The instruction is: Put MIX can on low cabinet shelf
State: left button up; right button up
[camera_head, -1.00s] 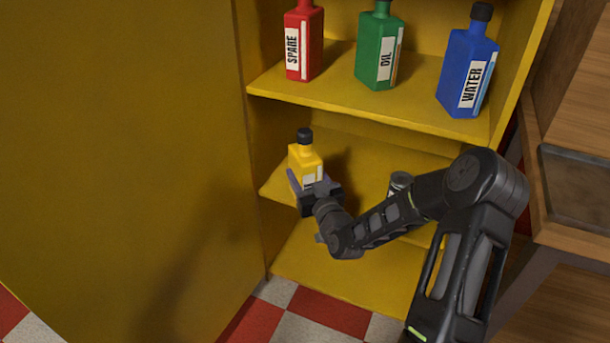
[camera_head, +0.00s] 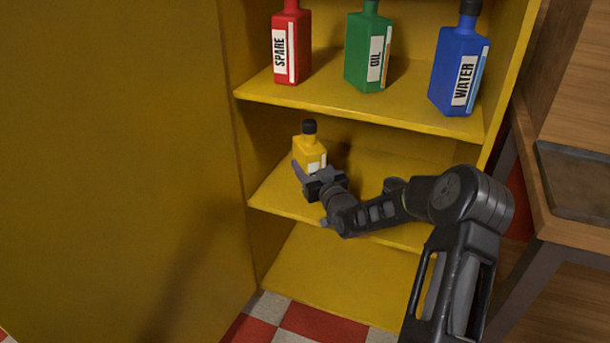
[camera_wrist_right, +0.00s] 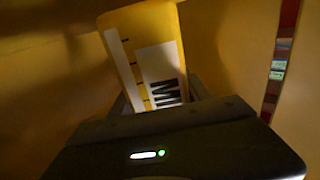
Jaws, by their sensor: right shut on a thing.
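The MIX can (camera_head: 309,154) is a yellow bottle with a black cap and a white label. It is at the left part of the low cabinet shelf (camera_head: 385,185), roughly upright. I cannot tell whether its base touches the shelf. My right gripper (camera_head: 314,178) is shut on the can's lower part. In the right wrist view the can (camera_wrist_right: 148,52) stands between the fingers, its label partly showing "MI" and its lower end hidden by the gripper. My left gripper is not in view.
The shelf above holds a red SPARE bottle (camera_head: 291,46), a green OIL bottle (camera_head: 368,52) and a blue WATER bottle (camera_head: 459,66). The yellow cabinet door (camera_head: 110,150) stands open at left. A wooden bench (camera_head: 570,190) is at right. The bottom level (camera_head: 340,280) looks empty.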

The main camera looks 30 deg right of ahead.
jog(key=shift+w+d+f+b, duration=0.1)
jog(key=shift+w+d+b, duration=0.5)
jog(key=shift+d, duration=0.3)
jog(key=shift+w+d+f+b, duration=0.1)
jog(key=shift+w+d+b, duration=0.3)
jog(key=shift+w+d, duration=0.4)
jog(key=shift+s+d, duration=0.1)
jog(key=shift+s, duration=0.05)
jog(key=shift+f+b, duration=0.35)
jog(key=shift+b, duration=0.3)
